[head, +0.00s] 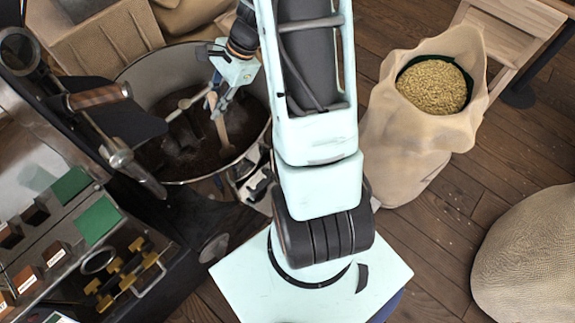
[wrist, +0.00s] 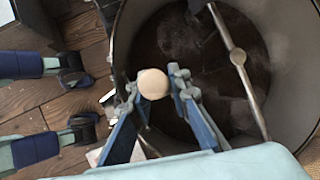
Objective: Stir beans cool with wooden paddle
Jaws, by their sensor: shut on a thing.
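The round metal cooling bin (head: 165,68) stands at the upper left in the head view, with dark roasted beans (head: 185,155) in its bottom. My gripper (head: 218,103) is over the bin and shut on the wooden paddle (head: 222,130). The paddle reaches down from the fingers toward the beans; its lower end is hard to make out. In the wrist view, the paddle's pale round handle end (wrist: 152,83) sits between the fingers of my gripper (wrist: 154,92). The beans (wrist: 185,60) and the bin's wall (wrist: 288,70) show behind them.
A metal stirring bar (wrist: 238,57) crosses the bin. The roaster's control panel (head: 60,225) and a wooden-handled part (head: 98,96) are at left. A sack of pale beans (head: 405,130) stands right, with another sack (head: 530,260) lower right. Wooden floor (head: 440,225) is open between them.

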